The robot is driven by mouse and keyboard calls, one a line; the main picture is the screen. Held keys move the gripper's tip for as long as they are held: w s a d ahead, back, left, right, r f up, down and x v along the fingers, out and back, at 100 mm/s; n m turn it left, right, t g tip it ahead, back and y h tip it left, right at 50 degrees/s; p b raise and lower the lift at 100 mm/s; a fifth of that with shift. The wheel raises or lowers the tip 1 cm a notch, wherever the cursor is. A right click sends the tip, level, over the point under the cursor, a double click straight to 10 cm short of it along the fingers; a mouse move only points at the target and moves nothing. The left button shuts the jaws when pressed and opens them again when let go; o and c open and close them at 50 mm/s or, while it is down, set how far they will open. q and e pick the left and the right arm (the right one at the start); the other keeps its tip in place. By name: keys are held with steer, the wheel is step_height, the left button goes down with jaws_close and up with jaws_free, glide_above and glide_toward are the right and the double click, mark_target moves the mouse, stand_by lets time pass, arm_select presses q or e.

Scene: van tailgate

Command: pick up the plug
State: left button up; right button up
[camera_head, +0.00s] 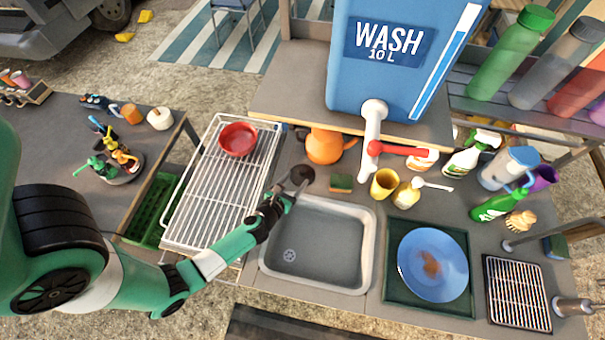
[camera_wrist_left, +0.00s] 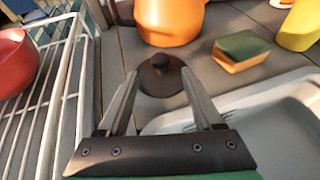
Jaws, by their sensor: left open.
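The plug (camera_head: 302,175) is a dark round disc with a small raised knob, lying on the grey counter just behind the sink's back left corner. In the left wrist view the plug (camera_wrist_left: 161,78) shows between and just beyond my fingertips. My left gripper (camera_head: 284,194) is open and empty, reaching in from the left with its fingers pointing at the plug. I cannot tell whether the fingers touch it. My right gripper is not in view.
The sink (camera_head: 318,245) is close on the right, and a wire rack (camera_head: 215,190) with a red bowl (camera_head: 238,139) is on the left. An orange jug (camera_head: 325,144) stands behind the plug, and a sponge (camera_head: 341,183) lies to its right.

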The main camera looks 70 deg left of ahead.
mark_target(301, 173)
arm_select(q)
steer(key=x, duration=0.2)
steer(key=r+b+x, duration=0.1)
steer(key=x, duration=0.2)
steer(key=shift+w+a+f, duration=0.1)
steer(key=shift+w+a, duration=0.05)
steer(key=shift+w, duration=0.2)
steer(key=shift+c, duration=0.3)
jaws_close()
